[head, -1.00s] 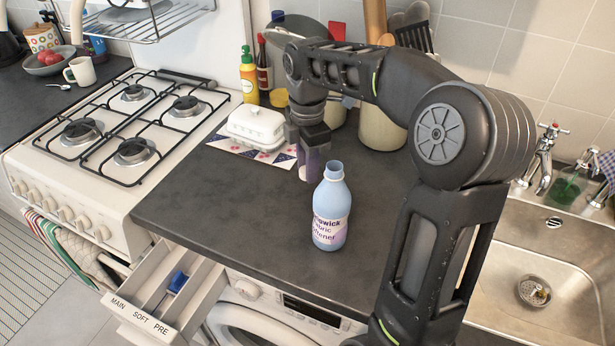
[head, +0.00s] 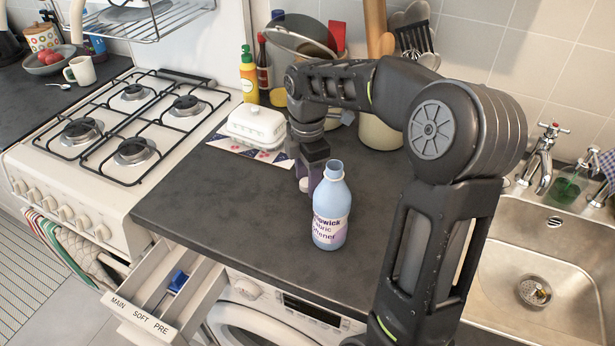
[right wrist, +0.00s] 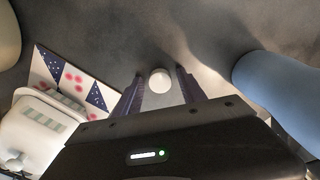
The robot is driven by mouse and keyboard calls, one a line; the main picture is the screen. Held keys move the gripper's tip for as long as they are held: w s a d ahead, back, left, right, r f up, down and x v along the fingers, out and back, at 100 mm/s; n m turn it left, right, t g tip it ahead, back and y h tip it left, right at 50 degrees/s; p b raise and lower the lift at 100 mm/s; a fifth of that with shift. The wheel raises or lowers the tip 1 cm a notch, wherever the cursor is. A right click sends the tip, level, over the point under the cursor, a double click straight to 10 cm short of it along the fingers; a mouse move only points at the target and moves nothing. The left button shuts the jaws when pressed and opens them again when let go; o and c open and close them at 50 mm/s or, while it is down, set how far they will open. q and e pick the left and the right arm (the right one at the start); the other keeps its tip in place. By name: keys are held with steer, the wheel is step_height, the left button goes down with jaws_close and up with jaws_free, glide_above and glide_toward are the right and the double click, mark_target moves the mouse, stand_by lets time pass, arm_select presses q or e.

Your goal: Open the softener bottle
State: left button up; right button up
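The softener bottle (head: 331,215) stands upright on the dark counter in the head view. It is light blue with a white and purple label, and its neck is bare, with no cap on it. It also shows as a blue shape at the right of the right wrist view (right wrist: 280,95). My left gripper is out of view.
A white butter dish (head: 257,126) stands on a patterned mat behind the gripper. Sauce bottles and utensil pots line the wall. The detergent drawer (head: 165,290) is pulled out below the counter. The stove is left, the sink (head: 510,265) right. The counter's front left is clear.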

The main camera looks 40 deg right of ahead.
steer(key=shift+r, duration=0.2)
step_height(320, 180, up, 8)
steer(key=shift+r, duration=0.2)
step_height(320, 180, up, 4)
steer(key=p, duration=0.3)
steer(key=shift+f, duration=0.15)
steer(key=shift+f, duration=0.1)
stand_by(0.6)
